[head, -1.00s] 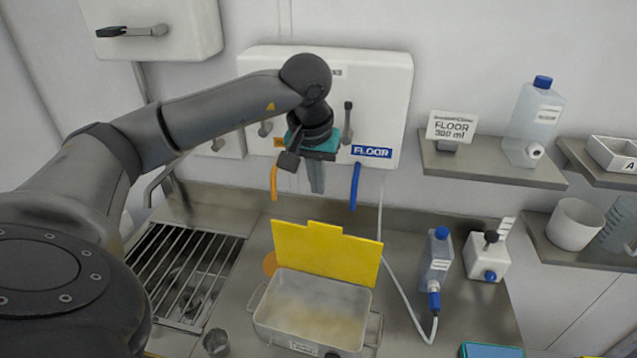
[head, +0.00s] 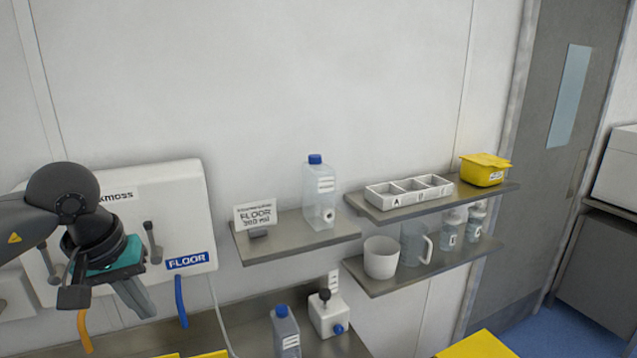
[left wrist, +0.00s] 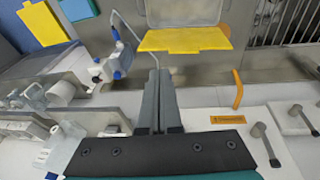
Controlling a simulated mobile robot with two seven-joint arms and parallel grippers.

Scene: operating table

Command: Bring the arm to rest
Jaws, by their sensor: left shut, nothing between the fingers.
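My left arm comes in from the left in the head view. My left gripper (head: 137,297) hangs in front of the white wall dispenser (head: 185,217) marked FLOOR, pointing down. Its fingers are together with nothing between them. In the left wrist view the two grey fingers (left wrist: 158,100) lie side by side, shut and empty. Beyond them show the pale basin (left wrist: 185,12) and its yellow flap (left wrist: 185,40). My right gripper is in neither view.
A blue hose (head: 181,302) and an orange hose (head: 85,332) hang below the dispenser. To the right, shelves hold a blue-capped bottle (head: 320,198), a divided white tray (head: 410,191), a white cup (head: 381,258) and a yellow box (head: 485,169). A grey door (head: 535,150) stands further right.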

